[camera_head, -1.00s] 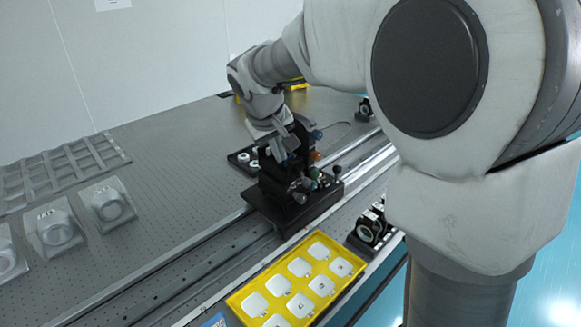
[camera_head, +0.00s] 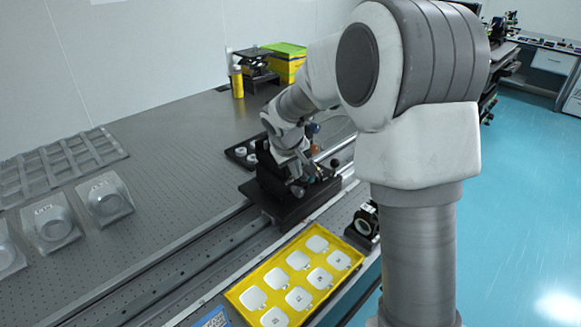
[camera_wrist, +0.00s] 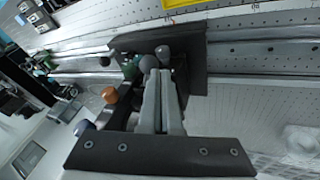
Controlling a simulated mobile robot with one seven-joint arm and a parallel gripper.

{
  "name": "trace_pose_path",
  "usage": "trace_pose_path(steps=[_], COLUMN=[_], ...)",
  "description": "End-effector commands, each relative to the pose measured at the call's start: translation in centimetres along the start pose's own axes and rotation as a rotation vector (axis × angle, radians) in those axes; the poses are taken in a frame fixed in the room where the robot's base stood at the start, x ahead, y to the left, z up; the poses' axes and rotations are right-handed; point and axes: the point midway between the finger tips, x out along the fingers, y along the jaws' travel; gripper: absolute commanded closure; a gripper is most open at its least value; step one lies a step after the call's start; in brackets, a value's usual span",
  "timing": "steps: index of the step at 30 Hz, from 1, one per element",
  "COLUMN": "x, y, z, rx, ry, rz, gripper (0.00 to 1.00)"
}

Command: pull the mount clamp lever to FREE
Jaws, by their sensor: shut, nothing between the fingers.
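A dark optical mount with small coloured knobs stands on a black carriage (camera_head: 262,199) on the rail, in the middle of the head view. In the wrist view the black carriage plate (camera_wrist: 194,38) lies beyond my fingers. An orange knob (camera_wrist: 109,95) is left of the fingers. Round grey knobs (camera_wrist: 148,63) are at or just beyond the fingertips; I cannot tell which is the clamp lever's end, or whether they touch. My gripper (camera_wrist: 158,76) is shut and empty, its pale fingers together. In the head view my arm reaches down to the mount and partly hides it.
A yellow tray (camera_head: 236,291) of white square pieces lies in front of the carriage. A black ring-shaped part (camera_head: 364,224) is to its right. Clear plastic cases (camera_head: 52,222) stand at left. The perforated tabletop (camera_head: 170,160) behind the rail is largely clear.

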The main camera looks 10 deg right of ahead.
Motion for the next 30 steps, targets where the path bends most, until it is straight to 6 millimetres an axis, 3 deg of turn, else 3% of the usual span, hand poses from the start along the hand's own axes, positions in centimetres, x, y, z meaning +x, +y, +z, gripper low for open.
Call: trace_pose_path(steps=[30], x=[0.1], y=[1.3], z=[0.6], rx=[-0.095], ry=[0.032], rz=[-0.036], gripper=[1.0])
